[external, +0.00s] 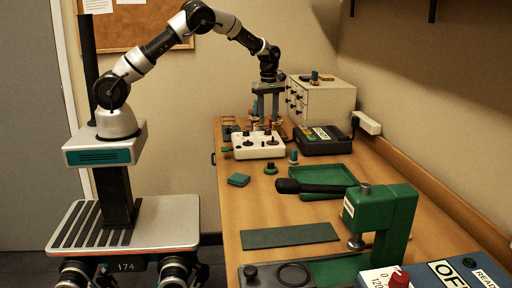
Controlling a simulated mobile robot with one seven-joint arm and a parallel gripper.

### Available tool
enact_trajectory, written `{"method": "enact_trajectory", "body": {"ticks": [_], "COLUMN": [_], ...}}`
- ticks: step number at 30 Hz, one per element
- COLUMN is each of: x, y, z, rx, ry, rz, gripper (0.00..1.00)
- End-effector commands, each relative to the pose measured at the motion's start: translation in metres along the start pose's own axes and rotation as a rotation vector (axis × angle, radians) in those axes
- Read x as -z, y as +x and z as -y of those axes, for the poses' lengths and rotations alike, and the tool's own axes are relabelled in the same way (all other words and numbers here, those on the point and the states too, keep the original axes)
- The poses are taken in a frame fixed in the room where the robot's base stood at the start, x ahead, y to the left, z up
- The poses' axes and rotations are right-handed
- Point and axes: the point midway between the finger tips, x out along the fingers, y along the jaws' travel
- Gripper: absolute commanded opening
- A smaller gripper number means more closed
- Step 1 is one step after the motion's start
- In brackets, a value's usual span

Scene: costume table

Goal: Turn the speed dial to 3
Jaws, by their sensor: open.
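My gripper (266,122) points down at the far end of the table, at or just behind a white control box (258,152) with several dark knobs on its top. Its two fingers are apart. I cannot tell whether they touch anything, as small brownish parts crowd around the fingertips. At the near right, a white panel with a red knob (399,278) and partly readable numbers sits beside a blue unit (462,272) with an "OFF" label. No knob carries a readable "speed" label, so I cannot tell which is the speed dial, or its setting.
A black device (322,141) stands right of the white box, before a small drawer cabinet (322,100). A green tray (320,177), green block (238,179) and green mat (290,236) lie on the table (262,212). A green press (388,222) stands tall at near right.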

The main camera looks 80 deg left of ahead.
Motion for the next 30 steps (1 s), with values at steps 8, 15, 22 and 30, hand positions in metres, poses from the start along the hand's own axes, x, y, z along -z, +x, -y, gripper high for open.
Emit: {"method": "enact_trajectory", "body": {"ticks": [8, 15, 22, 30], "x": [0.000, 0.000, 0.000, 0.000], "y": [-0.072, -0.115, -0.130, -0.130], "z": [-0.001, 0.000, 0.000, 0.000], "rx": [-0.004, -0.001, 0.000, 0.000], "ry": [0.000, -0.001, -0.001, -0.001], "rz": [-0.001, -0.001, -0.001, -0.001], "gripper": [0.41, 0.41, 0.41, 0.41]}}
